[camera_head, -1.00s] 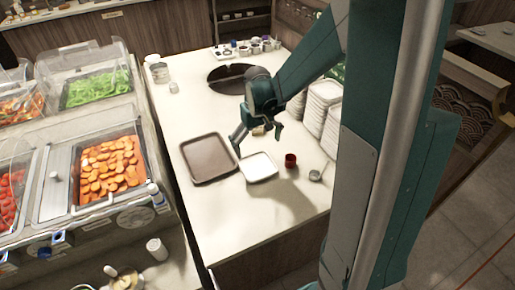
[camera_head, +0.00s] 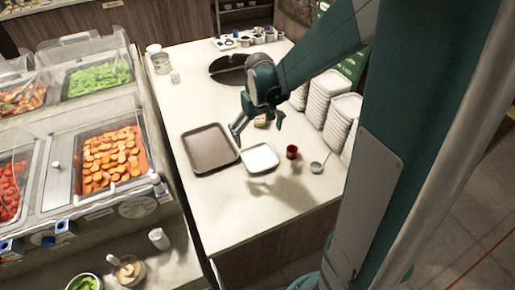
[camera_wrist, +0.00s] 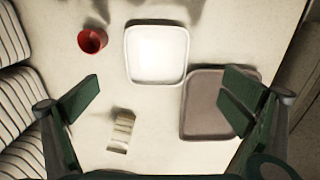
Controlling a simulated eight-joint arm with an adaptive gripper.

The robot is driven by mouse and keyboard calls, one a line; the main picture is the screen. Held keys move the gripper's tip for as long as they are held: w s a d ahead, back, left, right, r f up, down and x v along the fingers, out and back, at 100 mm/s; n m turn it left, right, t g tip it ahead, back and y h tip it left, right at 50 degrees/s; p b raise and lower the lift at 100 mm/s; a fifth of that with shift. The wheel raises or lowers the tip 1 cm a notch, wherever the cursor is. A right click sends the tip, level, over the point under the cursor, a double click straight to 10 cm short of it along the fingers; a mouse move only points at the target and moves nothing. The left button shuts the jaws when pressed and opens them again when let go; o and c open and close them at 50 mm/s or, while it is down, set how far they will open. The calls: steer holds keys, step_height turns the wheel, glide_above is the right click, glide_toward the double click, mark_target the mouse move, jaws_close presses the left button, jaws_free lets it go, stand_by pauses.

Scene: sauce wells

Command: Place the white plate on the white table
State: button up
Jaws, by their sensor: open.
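The white plate (camera_head: 260,158) is square with rounded corners and lies flat on the white table (camera_head: 245,215), beside the brown tray. It also shows in the wrist view (camera_wrist: 156,53), ahead of my fingers. My gripper (camera_head: 258,126) is above the table, just behind the plate, and is open and empty. The plate is apart from the fingers.
A brown tray (camera_head: 192,158) lies left of the plate. A red cup (camera_head: 292,152) and a small metal cup (camera_head: 317,167) stand to its right. Stacks of white dishes (camera_head: 320,98) stand at the right edge. A small beige block (camera_wrist: 122,131) lies near. The front of the table is clear.

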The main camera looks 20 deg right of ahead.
steer(key=s+a+r+t, duration=0.3)
steer(key=s+a+r, duration=0.2)
steer(key=s+r, duration=0.3)
steer(key=s+a+r+t, duration=0.3)
steer(key=s+a+r, duration=0.2)
steer(key=s+r, duration=0.3)
steer(key=s, duration=0.4)
steer(key=shift+r+t, duration=0.2)
steer(key=shift+t, duration=0.2)
